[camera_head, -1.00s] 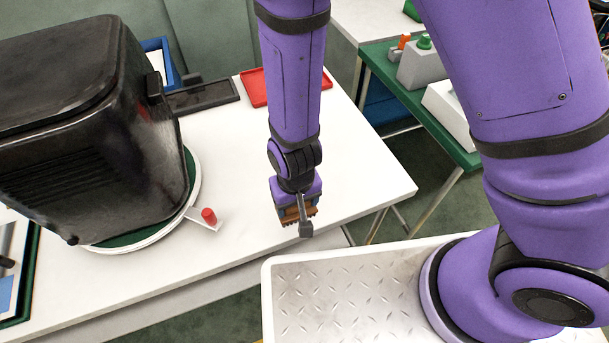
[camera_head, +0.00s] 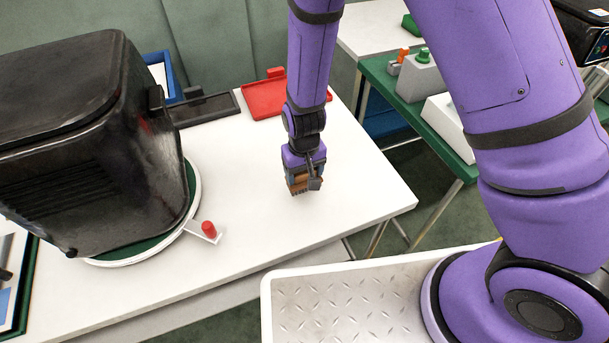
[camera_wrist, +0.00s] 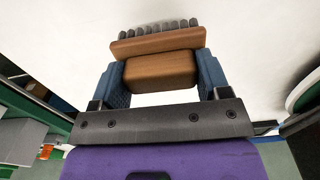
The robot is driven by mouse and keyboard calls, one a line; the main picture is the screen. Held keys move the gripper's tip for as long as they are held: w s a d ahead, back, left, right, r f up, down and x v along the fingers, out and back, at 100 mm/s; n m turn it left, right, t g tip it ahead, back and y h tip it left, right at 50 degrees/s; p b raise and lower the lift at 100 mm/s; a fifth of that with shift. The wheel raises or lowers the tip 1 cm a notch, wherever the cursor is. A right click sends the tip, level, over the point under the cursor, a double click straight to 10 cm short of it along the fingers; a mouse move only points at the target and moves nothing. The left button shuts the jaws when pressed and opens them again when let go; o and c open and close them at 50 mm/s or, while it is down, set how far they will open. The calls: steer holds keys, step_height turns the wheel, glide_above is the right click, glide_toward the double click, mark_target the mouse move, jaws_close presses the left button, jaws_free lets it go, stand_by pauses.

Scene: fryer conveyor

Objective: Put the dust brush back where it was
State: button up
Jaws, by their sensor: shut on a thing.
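The dust brush (camera_wrist: 160,72) has a brown wooden body and a row of grey bristles. In the wrist view it sits between the blue pads of my gripper (camera_wrist: 161,80), which is shut on it. The bristles point away from my gripper. In the head view my gripper (camera_head: 305,184) is over the right part of the white table, with the brush's brown body (camera_head: 300,186) at its lower end. I cannot tell exactly how far the bristles are above the table.
A black fryer (camera_head: 90,150) stands on a round turntable (camera_head: 125,258) with a red knob (camera_head: 208,229). The white table (camera_head: 250,200) is clear around my gripper.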

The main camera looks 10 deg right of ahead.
mark_target(304, 176)
steer(key=shift+w+d+f, duration=0.2)
steer(key=shift+w+f, duration=0.05)
steer(key=shift+w, duration=0.45)
steer(key=shift+f, duration=1.6)
steer(key=shift+s, duration=0.1)
steer(key=o, duration=0.8)
step_height(304, 176, up, 12)
steer(key=shift+r, duration=0.1)
